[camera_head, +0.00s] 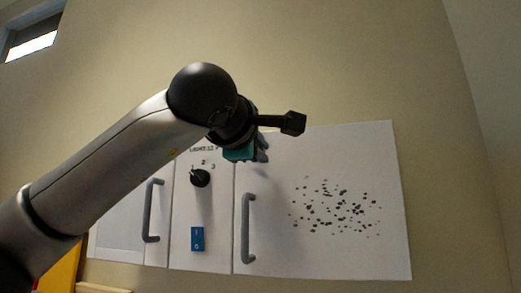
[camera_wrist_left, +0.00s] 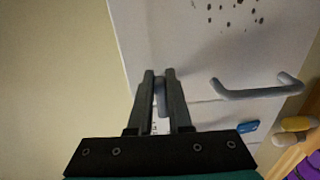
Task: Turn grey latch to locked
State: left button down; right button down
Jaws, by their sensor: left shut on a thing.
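The grey latch (camera_wrist_left: 160,92) shows as a short upright grey piece between my fingers at the edge of a white cabinet door. My left gripper (camera_wrist_left: 160,76) is shut on it, one dark finger on each side. In the head view my left arm comes in from the left, and its dark wrist and teal gripper body (camera_head: 239,154) cover the upper edge of the white door (camera_head: 330,255). There the latch and fingertips are mostly hidden, so its locked or unlocked position cannot be told. My right gripper is not in view.
Grey bar handles (camera_head: 248,228) (camera_head: 152,210) stick out from the cabinet doors. Between them is a panel with a black knob (camera_head: 200,178) marked with numbers and a blue switch (camera_head: 197,239). Dark spots (camera_head: 335,208) mark the right door. In the wrist view, coloured objects (camera_wrist_left: 297,124) lie at the right.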

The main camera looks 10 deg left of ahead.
pick_arm(q)
jog(key=c, duration=0.8)
grip_release()
jog(key=shift+c, duration=0.2)
jog(key=s+b, duration=0.5)
jog(key=s, duration=1)
jog(key=shift+s+a, duration=0.2)
jog(key=shift+w+f, duration=0.1)
